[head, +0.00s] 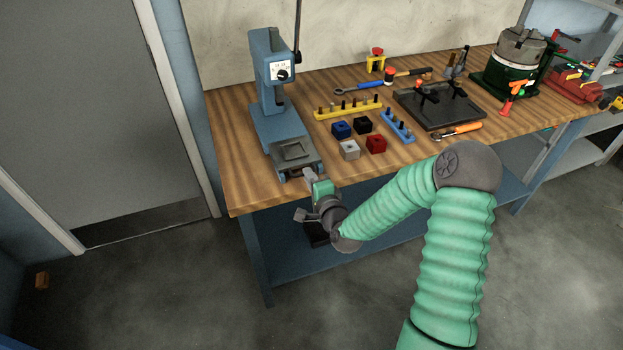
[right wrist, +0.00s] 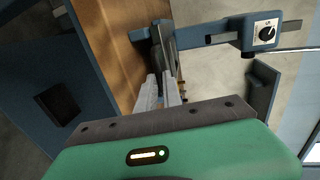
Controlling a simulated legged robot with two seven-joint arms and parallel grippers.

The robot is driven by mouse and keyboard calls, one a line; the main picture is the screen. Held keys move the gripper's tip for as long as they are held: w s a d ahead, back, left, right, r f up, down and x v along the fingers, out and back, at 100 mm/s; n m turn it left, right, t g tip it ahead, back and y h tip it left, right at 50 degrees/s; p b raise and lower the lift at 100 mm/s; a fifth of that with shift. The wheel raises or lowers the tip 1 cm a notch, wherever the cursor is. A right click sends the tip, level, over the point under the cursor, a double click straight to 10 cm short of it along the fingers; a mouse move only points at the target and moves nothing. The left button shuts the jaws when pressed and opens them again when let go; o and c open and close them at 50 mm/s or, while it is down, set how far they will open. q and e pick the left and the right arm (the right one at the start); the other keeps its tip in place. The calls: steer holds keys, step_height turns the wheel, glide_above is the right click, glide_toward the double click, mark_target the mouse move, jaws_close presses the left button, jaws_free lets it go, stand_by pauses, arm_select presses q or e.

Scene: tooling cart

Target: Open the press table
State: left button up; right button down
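The blue press (head: 272,85) stands upright at the left end of the wooden bench. Its press table (head: 293,150), a flat grey plate, sits low at the front of the press base, near the bench's front edge. My right gripper (head: 309,176) is at the front end of this table, in front of and slightly below the plate. In the right wrist view the two pale fingers (right wrist: 161,91) point at the table's dark front end (right wrist: 163,45). The finger gap is small and partly hidden, so contact or grip cannot be told. My left gripper is in neither view.
Right of the press, the bench (head: 236,192) holds coloured blocks (head: 362,125), a yellow peg rail (head: 348,108), a blue peg rail (head: 398,127) and a dark plate fixture (head: 440,106). Open floor (head: 190,300) lies in front. A grey door (head: 85,120) is at the left.

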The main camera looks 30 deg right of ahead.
steer(key=c, duration=1.5)
jaws_free()
steer(key=shift+s+a+f, duration=0.1)
steer(key=shift+a+f, duration=0.1)
steer(key=shift+r, duration=0.1)
steer(key=p+v, duration=1.4)
steer(key=v, duration=0.2)
steer(key=shift+s, duration=0.3)
steer(key=shift+a+r, duration=0.1)
steer(key=shift+a, duration=0.05)
